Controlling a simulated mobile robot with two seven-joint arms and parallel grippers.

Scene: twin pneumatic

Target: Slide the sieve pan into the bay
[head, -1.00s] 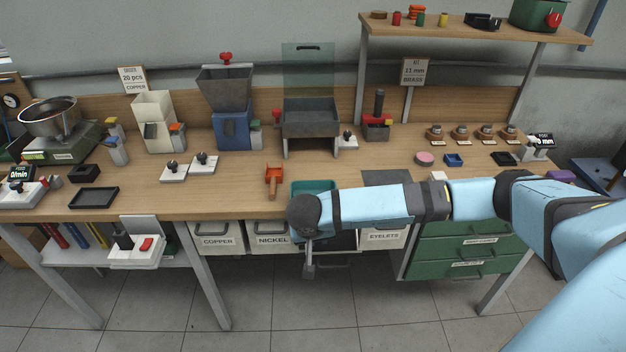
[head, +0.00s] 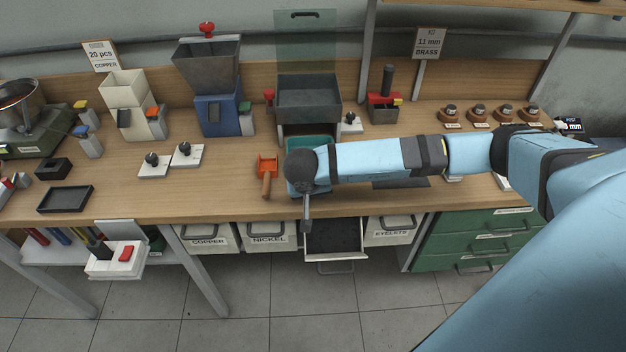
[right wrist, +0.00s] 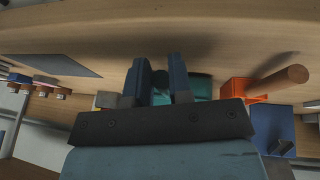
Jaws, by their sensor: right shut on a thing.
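The teal sieve pan (head: 322,146) lies on the bench. Its far edge is at the mouth of the bay (head: 295,129) under the dark grey sieve stand (head: 308,97). My right arm covers much of the pan in the head view. In the right wrist view the pan (right wrist: 203,87) shows beyond my right gripper's fingers (right wrist: 163,82). The gripper is shut on the pan, with a dark part between the fingers; the exact contact is hard to see. My left gripper is in neither view.
An orange scoop (head: 266,166) lies just left of the pan. A small switch block (head: 349,122) stands right of the stand, and a blue hopper machine (head: 219,115) stands to its left. An open drawer (head: 337,240) juts out below the bench edge.

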